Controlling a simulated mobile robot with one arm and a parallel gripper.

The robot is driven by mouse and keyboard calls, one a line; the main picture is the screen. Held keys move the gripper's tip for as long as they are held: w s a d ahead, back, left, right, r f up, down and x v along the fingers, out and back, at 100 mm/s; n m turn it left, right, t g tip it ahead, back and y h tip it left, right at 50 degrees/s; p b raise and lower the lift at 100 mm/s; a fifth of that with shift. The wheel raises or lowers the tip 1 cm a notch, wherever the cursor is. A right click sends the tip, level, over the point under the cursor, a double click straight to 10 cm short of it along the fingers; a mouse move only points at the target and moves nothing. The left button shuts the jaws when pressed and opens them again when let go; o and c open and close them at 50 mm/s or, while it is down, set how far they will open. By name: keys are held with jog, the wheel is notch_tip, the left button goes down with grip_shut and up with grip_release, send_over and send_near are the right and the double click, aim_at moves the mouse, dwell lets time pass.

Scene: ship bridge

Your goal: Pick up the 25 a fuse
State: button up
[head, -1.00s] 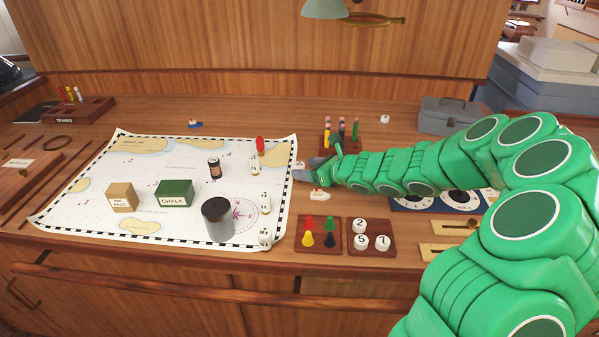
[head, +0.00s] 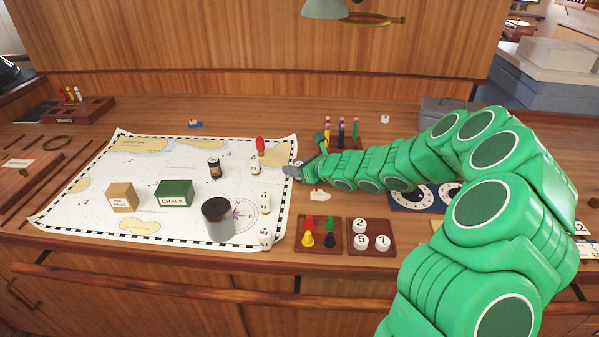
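My gripper (head: 291,171) is at the end of my green arm, over the right edge of the chart and pointing left. Its grey fingers are small and seen from the side, so I cannot tell whether they are open or shut. A wooden spares box (head: 92,112) at the far left back holds several small upright pieces, red, yellow and white; a white one (head: 79,94) stands at the right of them. These may be fuses, but no rating is readable, so I cannot tell which is the 25 a fuse. My gripper is far from that box.
The chart (head: 100,200) carries a green chalk box (head: 174,194), a tan box (head: 122,197), a grey cup (head: 217,220), a dark cylinder (head: 214,168) and a red-topped piece (head: 260,146). A pen rack (head: 346,143) stands behind my gripper. The counter behind the chart is mostly clear.

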jog(key=c, duration=0.5)
jog(key=shift+r, duration=0.45)
notch_tip(320, 180, up, 3)
jog(key=shift+f, duration=0.2)
jog(key=s+d+r, duration=0.1)
jog(key=s+r, duration=0.2)
jog(key=s, duration=0.1)
jog(key=s+d+r, duration=0.1)
jog(key=s+r, duration=0.2)
jog(key=s, duration=0.2)
jog(key=s+d+r, duration=0.2)
jog(key=s+r, duration=0.1)
jog(key=s, duration=0.1)
jog(key=shift+s+r, duration=0.2)
jog(key=shift+r, duration=0.05)
